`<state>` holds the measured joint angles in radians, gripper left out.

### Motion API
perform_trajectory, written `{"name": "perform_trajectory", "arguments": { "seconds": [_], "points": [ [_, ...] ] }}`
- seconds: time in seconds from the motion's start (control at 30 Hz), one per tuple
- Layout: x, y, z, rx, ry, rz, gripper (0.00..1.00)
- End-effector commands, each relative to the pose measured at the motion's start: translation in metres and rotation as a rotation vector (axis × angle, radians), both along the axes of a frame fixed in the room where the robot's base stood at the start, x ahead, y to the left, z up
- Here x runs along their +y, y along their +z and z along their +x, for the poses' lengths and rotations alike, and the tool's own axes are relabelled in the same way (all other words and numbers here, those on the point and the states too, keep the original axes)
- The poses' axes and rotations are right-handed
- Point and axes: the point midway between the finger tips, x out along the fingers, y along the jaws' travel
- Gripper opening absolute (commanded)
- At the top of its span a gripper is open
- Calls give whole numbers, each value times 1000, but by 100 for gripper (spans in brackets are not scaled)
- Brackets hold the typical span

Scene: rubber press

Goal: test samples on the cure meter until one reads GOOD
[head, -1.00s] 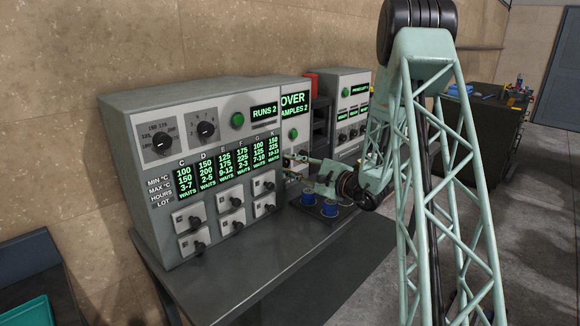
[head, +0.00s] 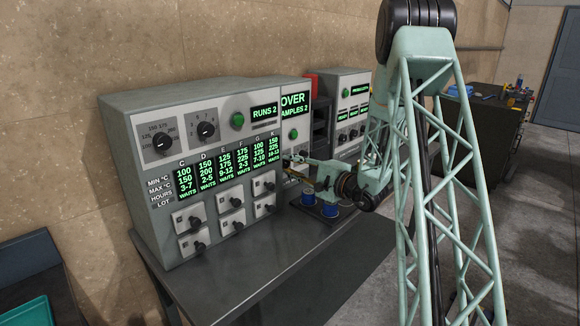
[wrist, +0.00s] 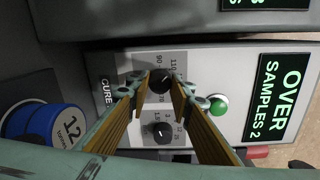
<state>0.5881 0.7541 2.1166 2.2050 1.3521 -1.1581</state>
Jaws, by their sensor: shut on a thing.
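The cure meter (head: 296,90) is the grey unit in the middle of the bench; its display reads OVER, SAMPLES 2, more fully seen in the wrist view (wrist: 270,100). My gripper (wrist: 161,88) is at its face, with its fingers shut on the upper dial knob (wrist: 161,80), whose scale shows 70, 90 and 110. A second knob (wrist: 162,130) and a green button (wrist: 217,105) sit nearby. Blue sample tins (head: 329,210) stand on a dark tray below my gripper; one tin (wrist: 45,125) shows 12 in the wrist view.
A large grey cabinet (head: 165,105) at left reads RUNS 2 and has several columns marked WAITS. Another panel (head: 352,85) stands to the right, past a red-topped item (head: 311,85). The front of the bench (head: 255,280) is clear.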

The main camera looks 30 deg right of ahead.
Motion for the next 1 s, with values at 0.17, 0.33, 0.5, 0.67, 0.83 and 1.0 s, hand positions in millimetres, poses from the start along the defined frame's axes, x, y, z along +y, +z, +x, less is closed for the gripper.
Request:
{"name": "perform_trajectory", "arguments": {
  "seconds": [0.17, 0.33, 0.5, 0.67, 0.83, 1.0],
  "points": [
    [0, 0, 0, 0, 0, 0, 24],
    [0, 0, 0, 0, 0, 1, 34],
    [0, 0, 0, 0, 0, 1, 34],
    [0, 0, -1, 0, 0, 1, 34],
    [-3, 1, -8, 0, -1, 1, 34],
    [-8, 2, -21, -1, -2, 0, 34]
  ]
}}
